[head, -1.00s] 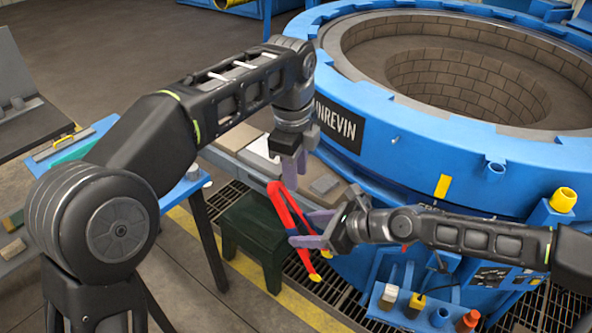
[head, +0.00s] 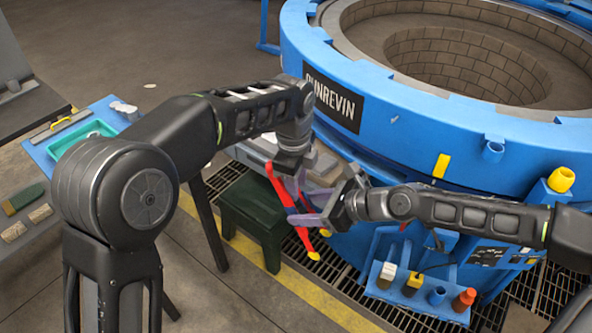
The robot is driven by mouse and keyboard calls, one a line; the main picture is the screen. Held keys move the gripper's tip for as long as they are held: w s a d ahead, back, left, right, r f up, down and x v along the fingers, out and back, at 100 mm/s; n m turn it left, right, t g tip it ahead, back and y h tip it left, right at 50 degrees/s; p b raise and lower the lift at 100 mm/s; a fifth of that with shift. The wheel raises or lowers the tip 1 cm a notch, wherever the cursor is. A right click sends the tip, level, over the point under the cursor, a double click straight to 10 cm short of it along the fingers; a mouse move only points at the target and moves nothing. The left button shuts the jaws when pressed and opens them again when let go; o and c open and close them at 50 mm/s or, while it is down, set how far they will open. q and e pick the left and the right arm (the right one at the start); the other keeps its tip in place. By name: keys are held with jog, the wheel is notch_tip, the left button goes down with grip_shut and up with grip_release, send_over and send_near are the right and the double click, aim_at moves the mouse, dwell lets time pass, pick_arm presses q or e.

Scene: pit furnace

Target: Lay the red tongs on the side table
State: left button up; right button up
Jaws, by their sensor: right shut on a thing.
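The red tongs (head: 280,188) hang at a slant in front of the furnace, with yellow-orange tips (head: 325,232) at the lower end. My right gripper (head: 308,218), with purple fingers, is shut on the tongs in their lower part. My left gripper (head: 301,185) points down close to the upper part of the tongs. Its fingers overlap the tongs and the other gripper, so I cannot tell its opening or whether it touches. A blue-topped table (head: 101,108), which looks like the side table, stands at the left, partly hidden by my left arm.
A teal tray (head: 62,146) and a yellow-handled tool (head: 62,123) are on the blue table. A dark green stool (head: 250,205) stands below the grippers. The blue pit furnace (head: 430,140) fills the right. A small blue rack (head: 412,298) holds several items.

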pick_arm(q)
jog(key=shift+f, duration=0.45)
grip_shut()
dwell(1.1)
pick_arm(e)
jog(key=o, duration=0.8)
jog(key=shift+c, duration=0.2)
jog(key=shift+d+r, duration=0.1)
jog(key=v, duration=1.1)
jog(key=shift+s+d+r, duration=0.2)
jog(key=shift+d, duration=0.1)
